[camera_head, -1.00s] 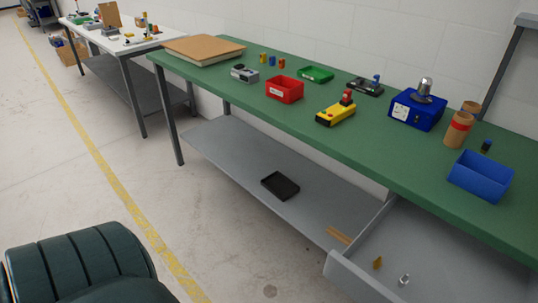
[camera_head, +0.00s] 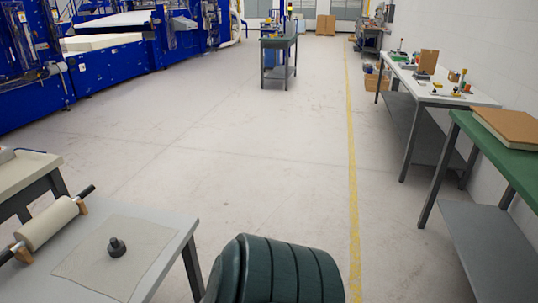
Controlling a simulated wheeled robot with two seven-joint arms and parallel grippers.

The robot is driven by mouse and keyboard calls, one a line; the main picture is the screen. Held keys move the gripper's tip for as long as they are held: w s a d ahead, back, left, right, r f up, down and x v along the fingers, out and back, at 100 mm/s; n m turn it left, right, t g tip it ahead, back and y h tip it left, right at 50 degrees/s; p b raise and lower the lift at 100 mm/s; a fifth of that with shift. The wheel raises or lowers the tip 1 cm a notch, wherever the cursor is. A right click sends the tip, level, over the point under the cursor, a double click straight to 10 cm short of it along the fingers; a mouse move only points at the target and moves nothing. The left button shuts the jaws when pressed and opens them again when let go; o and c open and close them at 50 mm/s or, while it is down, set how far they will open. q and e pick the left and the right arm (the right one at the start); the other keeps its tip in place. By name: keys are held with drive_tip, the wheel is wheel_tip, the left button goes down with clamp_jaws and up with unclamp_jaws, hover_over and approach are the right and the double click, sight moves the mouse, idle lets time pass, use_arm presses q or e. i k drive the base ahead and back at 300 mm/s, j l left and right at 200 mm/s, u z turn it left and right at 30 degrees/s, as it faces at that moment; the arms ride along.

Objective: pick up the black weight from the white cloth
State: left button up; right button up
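The black weight (camera_head: 117,247) stands on the white cloth (camera_head: 88,274), which lies flat on a grey table (camera_head: 178,225) at the lower left. The weight has a wide round base and a narrower knob on top. Nothing is touching it from above. Neither of my grippers shows in the view.
A roller with dark handles (camera_head: 47,223) lies beside the cloth on the left. A dark green ribbed rounded object (camera_head: 275,272) fills the bottom centre. Open floor (camera_head: 270,165) lies beyond the table. A green bench (camera_head: 500,165) and a white table (camera_head: 440,88) stand at the right.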

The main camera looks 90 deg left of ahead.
sight(117, 248)
drive_tip(key=u, duration=3.85)
drive_tip(key=j, duration=0.1)
